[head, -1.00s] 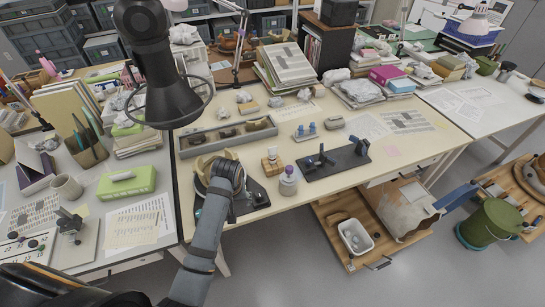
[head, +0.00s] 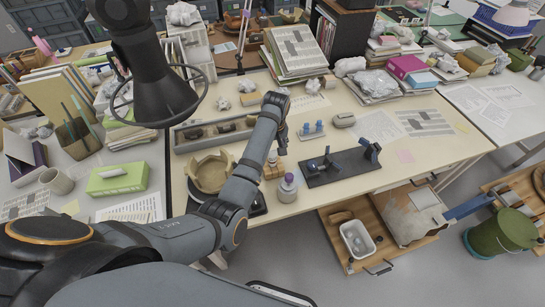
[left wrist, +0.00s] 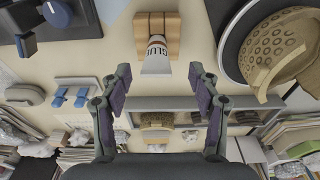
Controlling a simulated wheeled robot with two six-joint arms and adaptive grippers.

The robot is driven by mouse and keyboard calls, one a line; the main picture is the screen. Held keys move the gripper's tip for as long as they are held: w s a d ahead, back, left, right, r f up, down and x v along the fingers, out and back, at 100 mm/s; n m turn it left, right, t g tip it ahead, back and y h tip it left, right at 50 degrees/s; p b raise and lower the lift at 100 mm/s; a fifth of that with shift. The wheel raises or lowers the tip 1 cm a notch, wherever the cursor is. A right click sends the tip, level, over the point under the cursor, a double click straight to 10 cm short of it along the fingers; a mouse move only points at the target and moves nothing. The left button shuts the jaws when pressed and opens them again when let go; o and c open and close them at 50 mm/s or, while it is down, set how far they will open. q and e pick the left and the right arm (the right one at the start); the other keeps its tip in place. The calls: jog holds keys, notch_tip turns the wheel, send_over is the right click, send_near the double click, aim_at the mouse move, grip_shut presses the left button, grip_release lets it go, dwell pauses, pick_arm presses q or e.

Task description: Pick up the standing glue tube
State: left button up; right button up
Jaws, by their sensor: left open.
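The glue tube (left wrist: 155,58) stands in a small wooden block (left wrist: 158,24) in the left wrist view, its white body marked GLUE. In the head view the wooden block (head: 274,171) sits on the table; my arm mostly hides the tube there. My left gripper (left wrist: 158,84) is open, its two dark fingers apart with a clear gap between them. The tube lies in line with that gap, just beyond the fingertips, and no finger touches it. In the head view my left gripper (head: 283,138) hangs just above the block. My right gripper is in neither view.
A tan, part-built pot (head: 210,172) stands left of the block. A black stand with clamps (head: 340,165) lies to the right. A grey sherd tray (head: 190,146) and blue clips (head: 312,131) are behind.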

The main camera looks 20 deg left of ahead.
aim_at(272, 156)
pick_arm(q)
jog(key=shift+w+f, duration=0.25)
jog(key=shift+f, duration=0.35)
jog(key=shift+w+f, duration=0.25)
jog(key=shift+f, duration=0.35)
jog(key=shift+w+a+f+p, duration=0.15)
jog(key=shift+w+f+p, duration=0.05)
jog(key=shift+f, duration=0.3)
jog(key=shift+w+a+f+p, duration=0.1)
jog(key=shift+w+f+p, duration=0.1)
jog(key=shift+f, duration=0.25)
notch_tip(272, 156, down, 3)
jog(key=shift+a+r, duration=0.15)
jog(key=shift+r, duration=0.05)
jog(key=shift+w+f, duration=0.2)
jog(key=shift+f, duration=0.2)
jog(key=c, duration=1)
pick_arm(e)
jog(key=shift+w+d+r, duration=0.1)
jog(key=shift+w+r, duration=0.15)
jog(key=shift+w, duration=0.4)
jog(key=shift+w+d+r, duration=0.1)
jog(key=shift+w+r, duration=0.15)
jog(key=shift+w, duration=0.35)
